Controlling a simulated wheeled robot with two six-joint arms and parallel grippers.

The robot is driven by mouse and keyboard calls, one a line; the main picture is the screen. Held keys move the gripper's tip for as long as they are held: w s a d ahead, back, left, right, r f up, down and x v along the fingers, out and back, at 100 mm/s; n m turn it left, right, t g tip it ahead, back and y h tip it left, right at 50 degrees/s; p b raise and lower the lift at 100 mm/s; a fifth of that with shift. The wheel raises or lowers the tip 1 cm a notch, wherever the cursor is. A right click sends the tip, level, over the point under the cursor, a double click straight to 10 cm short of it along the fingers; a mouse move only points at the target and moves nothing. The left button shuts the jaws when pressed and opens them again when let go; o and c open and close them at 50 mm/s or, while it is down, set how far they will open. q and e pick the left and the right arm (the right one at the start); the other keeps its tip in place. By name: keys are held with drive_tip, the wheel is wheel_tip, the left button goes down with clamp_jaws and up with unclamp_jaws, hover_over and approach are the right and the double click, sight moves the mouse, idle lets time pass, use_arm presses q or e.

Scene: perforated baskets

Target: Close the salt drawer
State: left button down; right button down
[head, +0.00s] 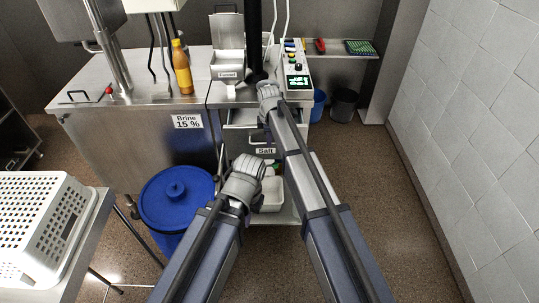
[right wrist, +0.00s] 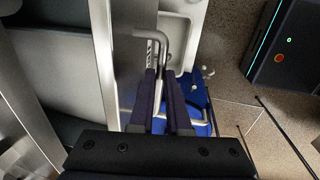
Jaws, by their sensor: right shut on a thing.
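The salt drawer, with its "Salt" label (head: 265,151), is in the steel counter unit in the head view. It stands pulled out, and its interior shows behind the front. In the right wrist view its steel front panel (right wrist: 128,50) runs beside a grey interior. My right gripper (right wrist: 160,75) is shut on a bent metal bar handle (right wrist: 151,34) at this front.
A blue lidded barrel (head: 177,198) stands left of the drawer unit. A white bin (head: 271,194) sits low under the drawer. A white perforated basket (head: 38,222) lies on a table at the left. The floor (head: 400,215) to the right is clear up to the tiled wall.

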drive_tip(key=w, duration=1.1)
drive_tip(key=shift+w, duration=0.45)
drive_tip(key=c, duration=0.9)
unclamp_jaws()
drive_tip(key=shift+r, duration=0.1)
drive_tip(key=r+p, duration=0.2)
drive_tip(key=s+r+p, duration=0.1)
drive_tip(key=r+p, duration=0.4)
drive_tip(key=shift+s+r+p, duration=0.25)
drive_tip(key=shift+s+p, duration=0.1)
